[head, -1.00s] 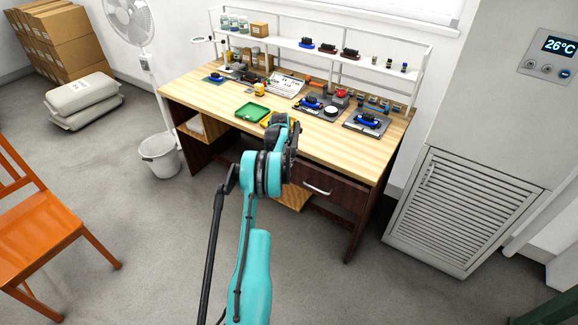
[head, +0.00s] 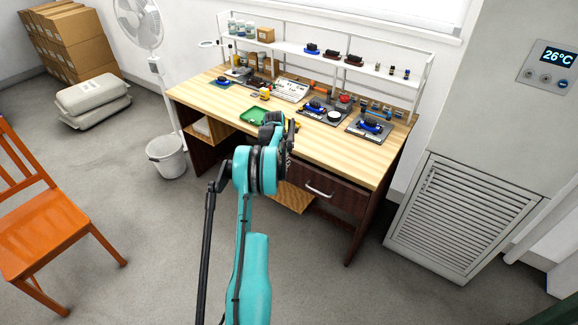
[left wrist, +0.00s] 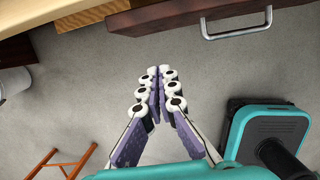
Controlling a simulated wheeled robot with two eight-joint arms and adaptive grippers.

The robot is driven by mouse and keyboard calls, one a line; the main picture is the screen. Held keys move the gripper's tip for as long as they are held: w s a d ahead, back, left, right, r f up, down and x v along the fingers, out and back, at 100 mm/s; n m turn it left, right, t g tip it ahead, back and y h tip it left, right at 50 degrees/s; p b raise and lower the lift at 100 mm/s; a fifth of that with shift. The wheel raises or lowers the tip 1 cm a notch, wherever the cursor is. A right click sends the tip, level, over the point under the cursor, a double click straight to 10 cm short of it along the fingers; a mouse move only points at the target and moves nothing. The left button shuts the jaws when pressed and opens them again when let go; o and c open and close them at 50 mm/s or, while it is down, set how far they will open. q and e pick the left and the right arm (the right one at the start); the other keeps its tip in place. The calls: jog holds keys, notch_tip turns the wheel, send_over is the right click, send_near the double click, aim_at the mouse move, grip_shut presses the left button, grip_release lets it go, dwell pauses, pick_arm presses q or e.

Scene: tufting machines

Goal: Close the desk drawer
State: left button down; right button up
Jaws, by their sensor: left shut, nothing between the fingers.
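The desk (head: 225,115) has a light wood top and dark wooden sides. Its drawer has a dark front (head: 345,197) with a silver handle (head: 319,190), below the top at the right. In the left wrist view the drawer front (left wrist: 165,17) and handle (left wrist: 238,30) cross the top edge. The front's left end looks set out from the desk, but how far the drawer is open is unclear. My left gripper (left wrist: 160,75) is shut and empty, below the drawer front in that picture and apart from the handle. In the head view my own arm mostly hides it. My right gripper is not in view.
A green tray (head: 252,115) and several small parts lie on the desktop under a white shelf rack (head: 350,62). A white bin (head: 166,156) stands left of the desk, an orange chair (head: 40,225) further left, and a cabinet (head: 465,215) right. Floor in front is clear.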

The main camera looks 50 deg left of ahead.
pick_arm(q)
jog(key=p+v, duration=0.1)
jog(key=v, duration=0.3)
jog(key=d+f+t+b, duration=0.3)
jog(key=d+f+t, duration=0.2)
jog(key=d+f, duration=0.15)
jog(key=s+d+t+y+b, duration=0.1)
jog(key=s+d+t+y, duration=0.1)
jog(key=s+d+t, duration=0.3)
jog(key=g, duration=0.1)
send_near(316, 177)
notch_tip(316, 177, down, 4)
jog(key=w, duration=0.2)
jog(key=w+a+b, duration=0.1)
jog(key=w, duration=0.1)
jog(key=shift+w+r, duration=0.2)
jog(key=shift+w, duration=0.1)
jog(key=shift+w+a+r, duration=0.1)
jog(key=shift+w, duration=0.35)
